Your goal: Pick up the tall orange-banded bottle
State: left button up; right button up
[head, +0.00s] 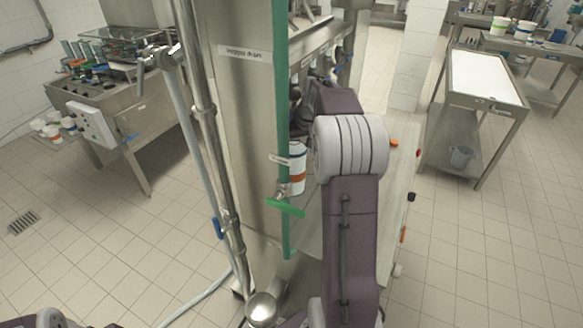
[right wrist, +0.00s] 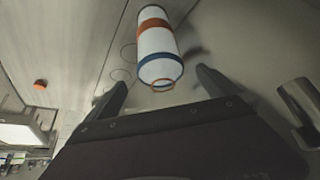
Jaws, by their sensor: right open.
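The tall white bottle with an orange band (right wrist: 157,42) shows in the right wrist view, with a blue ring and an orange loop at its near end. It stands on a pale grey surface. My right gripper (right wrist: 162,78) is open. Its two fingertips are on either side of the bottle's near end, with a gap on each side; I cannot tell whether that end is between them. In the head view a white bottle with an orange band (head: 298,178) shows partly beside my right arm, which hides my right gripper. My left gripper is not in view.
A green-handled valve (head: 285,207) sits low by the panel. A steel machine (head: 120,110) stands at left, a white-topped table (head: 485,78) at right. The right floor is mostly clear.

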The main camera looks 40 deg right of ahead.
aim_at(296, 145)
jog(key=shift+w+a+f, duration=0.1)
jog(key=shift+w+f, duration=0.1)
jog(key=shift+w, duration=0.1)
jog(key=p+x, duration=0.1)
jog(key=x, duration=0.4)
jog(key=shift+s+f, duration=0.1)
jog(key=shift+f, duration=0.1)
jog(key=shift+s, duration=0.1)
jog(key=c, duration=2.1)
jog(key=shift+r, duration=0.2)
